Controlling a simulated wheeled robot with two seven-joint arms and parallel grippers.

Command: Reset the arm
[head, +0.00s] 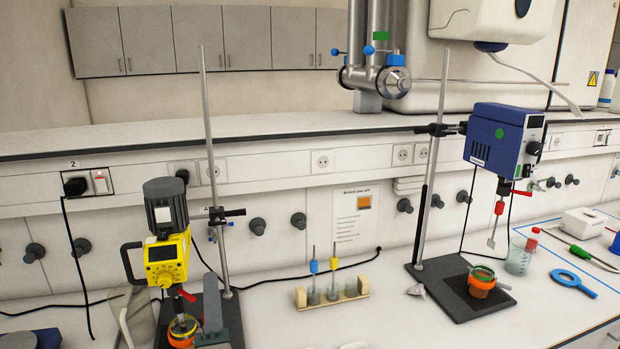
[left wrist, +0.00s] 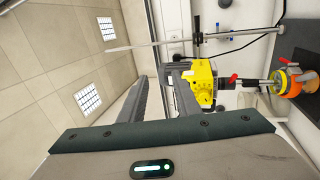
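My left gripper (head: 212,290) shows at the lower edge of the head view as a grey finger shape, in front of the left stand's base. In the left wrist view its two grey fingers (left wrist: 160,83) stand apart with nothing between them. The yellow stirrer (head: 168,258) is on the left stand; in the left wrist view it shows sideways, beyond and to the right of the fingers (left wrist: 202,82). Under it is a small vessel with an orange band (head: 182,331). My right gripper is in neither view.
A blue stirrer (head: 503,140) hangs on the right stand above an orange-banded cup (head: 481,281). Between the stands is a wooden rack (head: 332,298) with small beakers. A magnifier (head: 573,283) lies at right. The front middle of the bench is clear.

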